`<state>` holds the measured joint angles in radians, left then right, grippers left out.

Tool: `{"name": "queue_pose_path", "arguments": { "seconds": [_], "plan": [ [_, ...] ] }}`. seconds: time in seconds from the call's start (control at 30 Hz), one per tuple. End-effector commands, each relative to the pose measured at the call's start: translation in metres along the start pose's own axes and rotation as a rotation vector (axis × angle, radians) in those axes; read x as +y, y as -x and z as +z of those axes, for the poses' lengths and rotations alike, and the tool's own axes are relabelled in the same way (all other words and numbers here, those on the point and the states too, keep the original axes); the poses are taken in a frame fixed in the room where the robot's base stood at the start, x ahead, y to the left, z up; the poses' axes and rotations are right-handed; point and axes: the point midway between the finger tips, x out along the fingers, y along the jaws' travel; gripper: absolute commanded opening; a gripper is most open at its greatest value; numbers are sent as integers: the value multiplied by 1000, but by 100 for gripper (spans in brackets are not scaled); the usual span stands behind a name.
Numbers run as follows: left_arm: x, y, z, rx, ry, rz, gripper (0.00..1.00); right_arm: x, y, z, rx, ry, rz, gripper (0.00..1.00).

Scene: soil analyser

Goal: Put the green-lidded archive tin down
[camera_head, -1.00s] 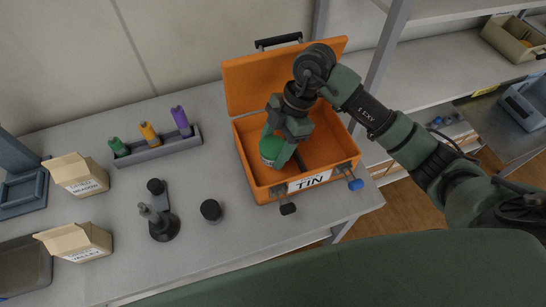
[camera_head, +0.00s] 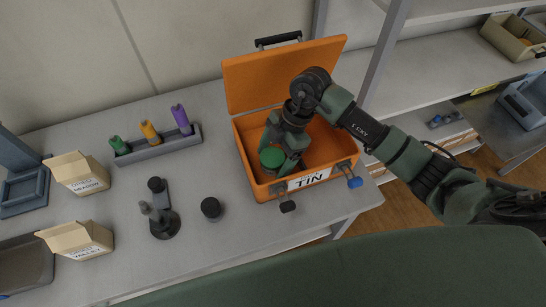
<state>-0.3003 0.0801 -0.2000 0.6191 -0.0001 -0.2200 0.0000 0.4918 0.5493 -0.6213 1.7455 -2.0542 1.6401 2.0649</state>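The archive tin (camera_head: 271,158), with its round green lid, stands upright inside the open orange case labelled "TIN" (camera_head: 239,133). It is in the left part of the case, near the front, and its lower part is hard to see. My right gripper (camera_head: 279,156) reaches down into the case from above. Its fingers are spread, one behind the lid and one at its right side, with a gap visible. It looks open around the tin. My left gripper is not in view.
The case's raised lid (camera_head: 275,75) stands behind my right gripper. Left of the case are a rack (camera_head: 160,148) with green, orange and purple items, a black cap (camera_head: 211,209), a dark stand (camera_head: 164,226) and two cartons (camera_head: 80,173). A shelf post (camera_head: 386,55) stands right.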

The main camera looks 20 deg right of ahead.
Motion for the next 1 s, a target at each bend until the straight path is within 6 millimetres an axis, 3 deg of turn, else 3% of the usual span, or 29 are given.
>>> {"name": "queue_pose_path", "arguments": {
  "seconds": [0.37,0.8,1.0],
  "plan": [
    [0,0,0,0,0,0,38,1,8,0,-1,0,3,78],
    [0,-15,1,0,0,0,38,1,94,0,-3,1,4,78],
    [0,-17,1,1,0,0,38,1,118,-1,-1,0,2,78]
  ]
}}
